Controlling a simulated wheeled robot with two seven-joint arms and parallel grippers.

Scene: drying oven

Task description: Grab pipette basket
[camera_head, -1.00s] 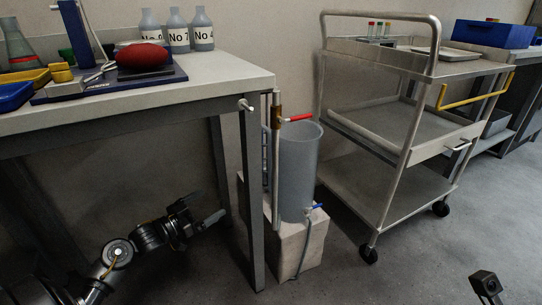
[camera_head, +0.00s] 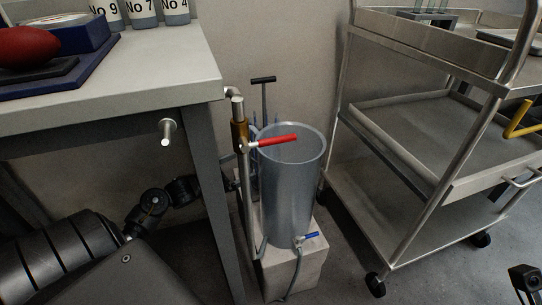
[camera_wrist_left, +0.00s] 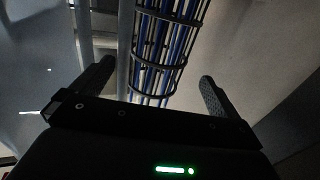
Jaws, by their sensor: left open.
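The pipette basket (camera_wrist_left: 168,45) is a dark wire cage with blue and white pipettes in the left wrist view. In the head view its upright T-shaped handle (camera_head: 263,80) rises behind the grey cylinder, and the cage is mostly hidden there. My left gripper (camera_wrist_left: 157,72) is open, with one finger on each side of the basket in the picture. It is empty, and I cannot tell whether the basket lies fully between the fingers. In the head view my left arm reaches under the table, and its fingers are hidden behind the table leg.
A translucent grey cylinder (camera_head: 289,205) stands on a pale block (camera_head: 297,273), beside a pipe with a red-handled valve (camera_head: 275,142). The table (camera_head: 150,75) is at left and a steel trolley (camera_head: 410,135) at right. Bottles (camera_head: 143,12) stand on the table.

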